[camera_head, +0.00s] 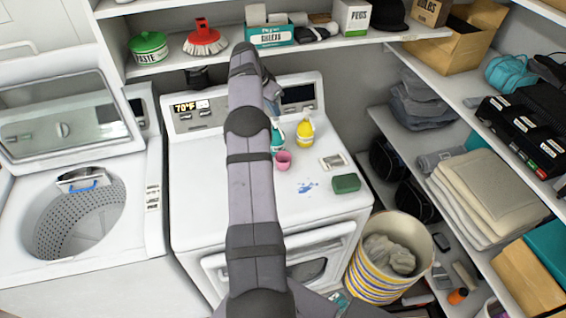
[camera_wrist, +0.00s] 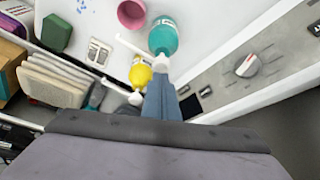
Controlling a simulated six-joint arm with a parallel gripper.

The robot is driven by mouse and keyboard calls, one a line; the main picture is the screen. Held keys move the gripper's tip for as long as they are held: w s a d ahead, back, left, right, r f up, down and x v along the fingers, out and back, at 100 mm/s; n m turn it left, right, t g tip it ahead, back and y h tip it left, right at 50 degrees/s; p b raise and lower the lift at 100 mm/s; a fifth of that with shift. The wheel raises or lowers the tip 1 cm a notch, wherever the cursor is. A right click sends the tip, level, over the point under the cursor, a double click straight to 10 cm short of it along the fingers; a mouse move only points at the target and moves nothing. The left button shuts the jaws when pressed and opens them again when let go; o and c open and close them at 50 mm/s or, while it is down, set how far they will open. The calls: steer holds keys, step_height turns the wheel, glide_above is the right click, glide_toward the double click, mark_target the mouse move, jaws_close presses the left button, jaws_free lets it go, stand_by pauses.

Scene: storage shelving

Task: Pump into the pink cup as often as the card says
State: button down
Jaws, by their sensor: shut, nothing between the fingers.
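The pink cup (camera_head: 283,161) stands on the white machine top, close in front of a teal pump bottle (camera_head: 277,138). A yellow pump bottle (camera_head: 305,134) stands to its right. In the wrist view, the teal bottle (camera_wrist: 163,38) has its white nozzle pointing toward the pink cup (camera_wrist: 131,13). My gripper (camera_wrist: 159,74) is shut and empty, its tips at the teal bottle's white pump head; I cannot tell whether they touch. In the head view my arm hides most of it.
A green sponge (camera_head: 346,183) and blue spots lie on the machine top. A control panel (camera_head: 197,110) rises behind, under a shelf of boxes (camera_head: 270,35). An open washer (camera_head: 80,220) is left, a striped basket (camera_head: 385,255) right. The top's front left is clear.

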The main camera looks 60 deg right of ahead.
steer(key=shift+f, duration=0.15)
steer(key=shift+a+f+b, duration=0.1)
steer(key=shift+f+b, duration=0.75)
steer(key=shift+f, duration=0.4)
steer(key=shift+s+r, duration=0.1)
steer(key=shift+r, duration=0.05)
steer(key=shift+r+p, duration=1.1)
steer(key=shift+p, duration=0.05)
steer(key=shift+r, duration=0.1)
steer(key=shift+r+p, duration=0.6)
steer(key=shift+r, duration=0.25)
step_height(320, 180, up, 4)
steer(key=shift+r, duration=0.1)
